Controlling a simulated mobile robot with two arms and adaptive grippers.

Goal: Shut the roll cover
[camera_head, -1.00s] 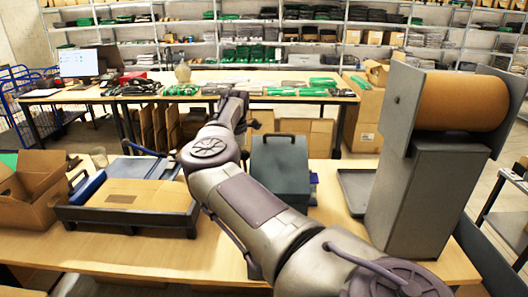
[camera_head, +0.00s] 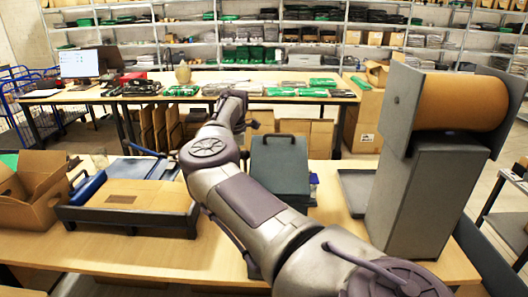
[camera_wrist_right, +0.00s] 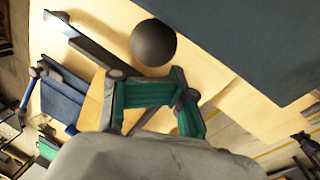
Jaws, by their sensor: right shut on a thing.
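The roll stand (camera_head: 412,198) is a tall grey housing at the right of the bench, with a brown paper roll (camera_head: 462,101) between its grey side plates. A dark strip of cover shows behind the roll; I cannot tell how far it is open. In the right wrist view my right gripper (camera_wrist_right: 147,74) has green-padded fingers closed in at a dark round knob (camera_wrist_right: 153,42) just beyond the tips. What the knob belongs to is unclear. My left gripper is out of view.
A blue-grey box with a handle (camera_head: 281,167) stands behind my right arm. A dark tray (camera_head: 70,214) holding flat cardboard and an open carton (camera_head: 38,190) are at the left. A flat grey tray (camera_head: 355,190) lies beside the roll stand. The front left of the bench is clear.

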